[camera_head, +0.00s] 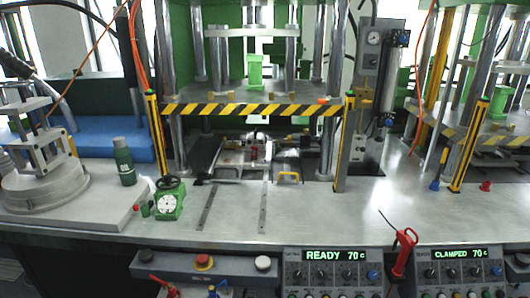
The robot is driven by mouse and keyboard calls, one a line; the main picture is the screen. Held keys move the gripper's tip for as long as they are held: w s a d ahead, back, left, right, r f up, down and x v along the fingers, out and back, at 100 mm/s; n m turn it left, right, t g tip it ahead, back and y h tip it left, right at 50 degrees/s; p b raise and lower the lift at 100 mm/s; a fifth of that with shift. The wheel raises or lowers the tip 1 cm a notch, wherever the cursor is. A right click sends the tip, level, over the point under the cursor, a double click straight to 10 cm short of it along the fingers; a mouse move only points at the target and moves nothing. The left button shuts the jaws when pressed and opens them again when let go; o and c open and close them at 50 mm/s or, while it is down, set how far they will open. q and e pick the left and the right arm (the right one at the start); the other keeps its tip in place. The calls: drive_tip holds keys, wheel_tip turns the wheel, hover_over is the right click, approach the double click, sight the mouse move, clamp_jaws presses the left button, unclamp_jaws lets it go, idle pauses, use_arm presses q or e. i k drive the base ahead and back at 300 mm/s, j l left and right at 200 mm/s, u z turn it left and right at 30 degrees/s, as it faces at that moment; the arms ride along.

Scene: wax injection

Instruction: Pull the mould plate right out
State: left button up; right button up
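The mould plate seems to be the grey metal assembly (235,158) low inside the middle press, between its columns and under the striped bar. It is small and partly in shadow, so its exact outline is hard to tell. A dark handle-like piece (205,181) sticks out at its front left. Two thin dark rails (208,207) run forward over the bare bench from the opening. Neither of my grippers is in view.
The bench top (320,215) is clear in front of the press. A green dial gauge (168,199) and green bottle (124,161) stand left. A yellow-black striped bar (250,110) crosses above the opening. A red-handled tool (403,252) is at the front edge, near panels reading READY and CLAMPED.

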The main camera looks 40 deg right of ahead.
sight(226, 166)
drive_tip(key=z, duration=0.95)
drive_tip(key=k+j+z, duration=0.1)
drive_tip(key=z, duration=0.15)
drive_tip(key=k, duration=0.1)
